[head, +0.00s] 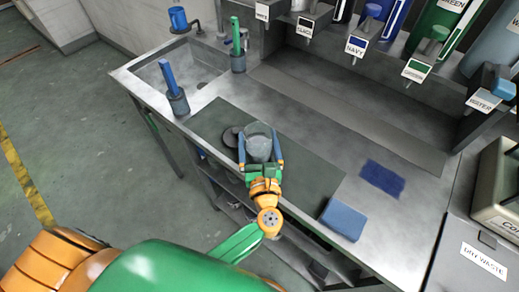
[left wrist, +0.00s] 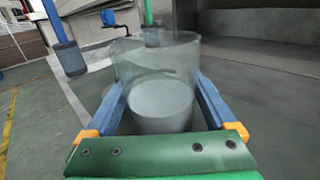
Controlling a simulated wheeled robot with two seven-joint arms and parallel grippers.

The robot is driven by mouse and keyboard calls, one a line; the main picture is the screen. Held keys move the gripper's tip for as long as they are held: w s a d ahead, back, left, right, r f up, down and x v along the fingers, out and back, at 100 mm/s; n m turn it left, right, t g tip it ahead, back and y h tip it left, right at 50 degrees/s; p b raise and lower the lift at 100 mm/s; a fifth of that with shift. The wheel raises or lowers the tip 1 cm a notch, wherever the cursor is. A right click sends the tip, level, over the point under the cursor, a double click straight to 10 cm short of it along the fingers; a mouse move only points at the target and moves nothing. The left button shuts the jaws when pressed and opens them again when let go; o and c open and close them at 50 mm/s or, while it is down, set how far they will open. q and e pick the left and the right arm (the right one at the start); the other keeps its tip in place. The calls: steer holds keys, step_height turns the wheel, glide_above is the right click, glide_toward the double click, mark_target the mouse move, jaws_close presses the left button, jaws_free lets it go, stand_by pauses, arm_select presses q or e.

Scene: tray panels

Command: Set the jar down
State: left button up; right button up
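The jar (head: 258,147) is clear glass with pale grey contents, and it stands upright over the dark mat (head: 310,178) on the steel counter. My left gripper (head: 261,150) has its two blue fingers on either side of the jar, closed against its walls. In the left wrist view the jar (left wrist: 160,100) fills the space between the fingers. Its base is partly hidden by the green gripper body, and I cannot tell whether it touches the mat. A dark round disc (head: 231,136) lies on the mat just left of the jar. My right gripper is not in view.
Cups with a blue stick (head: 178,103) and a green stick (head: 238,62) stand near the sink (head: 180,75). A light blue block (head: 343,219) and a navy cloth (head: 382,179) lie to the right. Labelled dispensers line the back. The mat right of the jar is clear.

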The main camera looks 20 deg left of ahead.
arm_select(q)
steer(key=shift+d, duration=0.1)
steer(key=c, duration=1.1)
steer(key=shift+r, duration=0.15)
jaws_close()
